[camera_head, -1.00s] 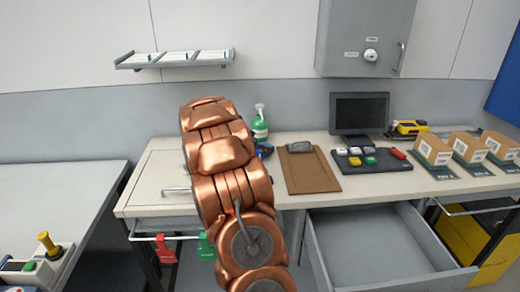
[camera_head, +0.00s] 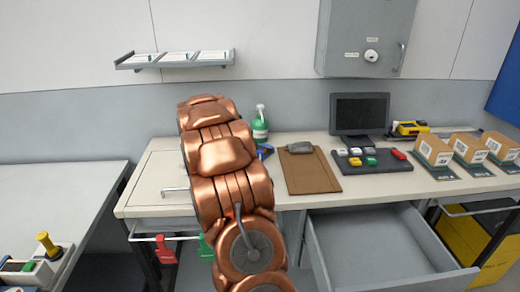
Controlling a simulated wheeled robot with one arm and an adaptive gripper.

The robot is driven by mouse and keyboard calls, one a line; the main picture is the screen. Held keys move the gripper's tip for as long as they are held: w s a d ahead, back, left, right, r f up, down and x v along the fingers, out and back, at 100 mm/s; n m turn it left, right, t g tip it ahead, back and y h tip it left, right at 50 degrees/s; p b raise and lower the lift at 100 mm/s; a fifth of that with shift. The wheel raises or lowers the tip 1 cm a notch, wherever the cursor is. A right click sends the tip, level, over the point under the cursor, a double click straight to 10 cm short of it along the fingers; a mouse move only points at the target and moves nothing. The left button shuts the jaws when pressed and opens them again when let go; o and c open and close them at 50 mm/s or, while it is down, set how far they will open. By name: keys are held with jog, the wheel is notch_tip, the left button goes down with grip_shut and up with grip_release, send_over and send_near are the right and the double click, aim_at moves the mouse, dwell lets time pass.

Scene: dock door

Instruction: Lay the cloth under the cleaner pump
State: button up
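The cleaner pump (camera_head: 260,126) is a green bottle with a white pump head. It stands upright at the back of the workbench, just right of my copper arm. A small blue thing (camera_head: 265,151) shows on the bench in front of the bottle, partly behind my arm. I cannot tell whether it is the cloth. My gripper is hidden behind my arm, so what it holds, if anything, does not show.
A clipboard (camera_head: 310,174) lies right of the arm. A monitor (camera_head: 359,113), a dark tray (camera_head: 386,167) of coloured blocks and several boxes stand further right. An open drawer (camera_head: 374,246) juts out below. Red (camera_head: 165,249) and green (camera_head: 206,248) items hang at the front rail.

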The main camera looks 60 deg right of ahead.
jog(key=s+b+v, duration=0.1)
jog(key=v, duration=0.9)
jog(key=shift+w+a+r, duration=0.15)
jog(key=shift+w+r, duration=0.05)
jog(key=shift+w, duration=0.25)
